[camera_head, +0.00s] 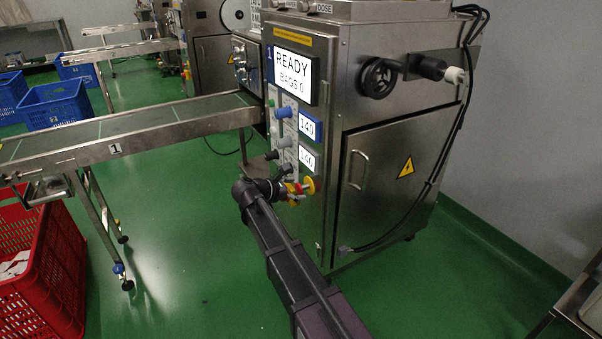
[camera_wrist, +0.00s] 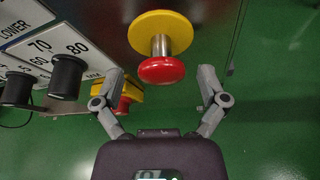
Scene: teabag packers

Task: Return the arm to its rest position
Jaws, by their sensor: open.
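My gripper (camera_wrist: 165,80) is open in the wrist view, its two fingers spread wide with nothing held between them. A red mushroom button on a yellow disc (camera_wrist: 161,32) stands just beyond and between the fingertips; I cannot tell whether they touch it. In the head view my arm (camera_head: 290,265) reaches up from the bottom to the machine's control panel. My gripper there is small and dark, close to the yellow and red button (camera_head: 308,186), and its fingers are hard to make out.
The steel machine (camera_head: 390,150) shows READY on its screen (camera_head: 294,75). Black knobs (camera_wrist: 67,76) and a second red button (camera_wrist: 123,104) sit close left of my gripper. A conveyor (camera_head: 120,138) and red crate (camera_head: 55,270) stand left. Green floor is open at lower middle.

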